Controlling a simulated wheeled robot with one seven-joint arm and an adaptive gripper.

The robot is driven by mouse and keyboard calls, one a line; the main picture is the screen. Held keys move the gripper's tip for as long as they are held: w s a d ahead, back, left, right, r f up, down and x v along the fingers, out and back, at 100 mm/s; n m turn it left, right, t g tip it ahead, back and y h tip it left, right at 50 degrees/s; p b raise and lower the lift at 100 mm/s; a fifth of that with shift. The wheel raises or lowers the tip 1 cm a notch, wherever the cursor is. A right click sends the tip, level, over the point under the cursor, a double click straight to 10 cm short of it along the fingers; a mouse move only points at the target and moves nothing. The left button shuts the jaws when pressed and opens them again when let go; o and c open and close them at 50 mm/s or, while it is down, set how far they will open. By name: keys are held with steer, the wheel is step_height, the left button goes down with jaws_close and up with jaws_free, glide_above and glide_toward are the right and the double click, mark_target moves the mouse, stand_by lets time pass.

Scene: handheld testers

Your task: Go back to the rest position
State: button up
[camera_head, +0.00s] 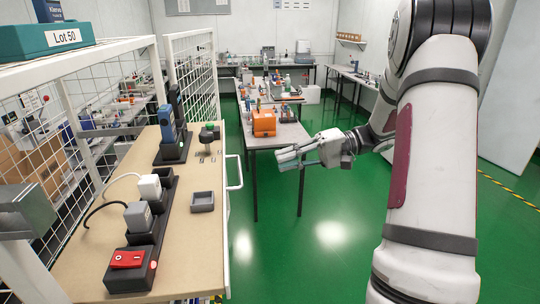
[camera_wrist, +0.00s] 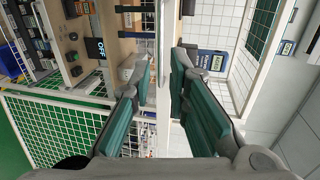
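My gripper (camera_head: 284,155) is in the middle of the head view, to the right of the tan workbench (camera_head: 190,262) and in front of the far table's near end. It points left and is clear of the bench. In the wrist view my gripper (camera_wrist: 160,72) shows two teal-padded fingers apart, with nothing between them. My white arm fills the right side of the head view and reaches toward the back.
On the bench stand a blue handheld tester (camera_head: 167,122) in a dark stand, a power strip (camera_head: 130,272) with a red switch and plugged adapters, and a small grey tray (camera_head: 202,201). An orange box (camera_head: 264,123) sits on the far table. Green floor is open between.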

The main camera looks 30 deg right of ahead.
steer(key=s+a+r+n+g+h, duration=0.1)
steer(key=s+a+r+g+h, duration=0.2)
steer(key=a, duration=0.4)
steer(key=s+a+r+n+g+h, duration=0.1)
steer(key=s+a+g+h, duration=0.15)
steer(key=s+a, duration=0.35)
steer(key=s+a+r+n+t+h, duration=0.1)
steer(key=s+t+h, duration=0.1)
steer(key=s+h, duration=0.2)
steer(key=s+a+r+n+t+h, duration=0.1)
steer(key=s+a+t+h, duration=0.1)
steer(key=s+h, duration=0.3)
steer(key=shift+s+a+r+t, duration=0.3)
steer(key=shift+s+t, duration=0.35)
steer(key=shift+s, duration=0.15)
